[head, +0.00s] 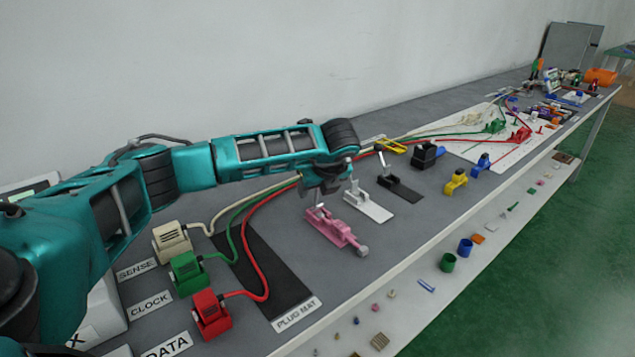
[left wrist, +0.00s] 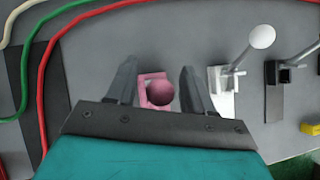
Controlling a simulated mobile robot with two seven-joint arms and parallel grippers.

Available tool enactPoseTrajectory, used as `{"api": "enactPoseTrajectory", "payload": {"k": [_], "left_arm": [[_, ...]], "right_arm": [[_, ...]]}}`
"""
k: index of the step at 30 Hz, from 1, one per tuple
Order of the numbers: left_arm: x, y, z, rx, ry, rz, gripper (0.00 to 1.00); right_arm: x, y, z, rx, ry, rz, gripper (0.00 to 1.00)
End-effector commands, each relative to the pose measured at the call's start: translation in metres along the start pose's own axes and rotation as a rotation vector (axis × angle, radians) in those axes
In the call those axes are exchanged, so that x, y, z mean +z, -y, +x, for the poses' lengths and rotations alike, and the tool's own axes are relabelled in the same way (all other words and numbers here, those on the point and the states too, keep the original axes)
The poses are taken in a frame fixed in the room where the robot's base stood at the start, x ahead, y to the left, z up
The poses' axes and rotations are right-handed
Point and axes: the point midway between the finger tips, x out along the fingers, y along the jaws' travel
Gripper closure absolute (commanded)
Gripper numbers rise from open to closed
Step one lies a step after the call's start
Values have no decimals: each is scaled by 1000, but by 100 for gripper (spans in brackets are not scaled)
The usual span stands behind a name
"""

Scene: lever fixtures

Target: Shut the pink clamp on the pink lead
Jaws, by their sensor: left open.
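The pink clamp (head: 337,231) lies on the grey bench just right of the black plug mat. My left gripper (head: 327,187) is above the clamp's far end, open and empty. In the left wrist view, the pink clamp (left wrist: 145,90) with a dark round knob shows between the two spread fingers (left wrist: 158,70); I cannot tell whether they touch it. The lower part of that view is covered by my gripper. My right gripper is not in view.
A white clamp (head: 368,206) and a black clamp (head: 400,189) stand to the right, their levers raised. Red (head: 264,270), green and cream leads run over the plug mat (head: 262,268) on the left. The bench's front edge is close to the pink clamp.

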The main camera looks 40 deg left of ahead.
Motion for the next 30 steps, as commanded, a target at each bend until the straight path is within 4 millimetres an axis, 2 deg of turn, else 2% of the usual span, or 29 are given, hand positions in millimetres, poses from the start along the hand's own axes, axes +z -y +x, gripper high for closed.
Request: {"api": "enactPoseTrajectory", "payload": {"k": [5, 15, 18, 24, 30], "left_arm": [[1, 1, -19, -5, 0, -1, 48], [1, 1, -93, -6, 1, -1, 48], [1, 1, -109, -5, 2, 0, 48], [0, 0, -127, -3, 0, -1, 48], [0, 0, -129, -1, 0, -1, 48]], "right_arm": [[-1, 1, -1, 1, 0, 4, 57], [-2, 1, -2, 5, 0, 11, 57], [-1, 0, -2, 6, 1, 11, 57], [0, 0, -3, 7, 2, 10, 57], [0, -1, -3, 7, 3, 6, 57]]}}
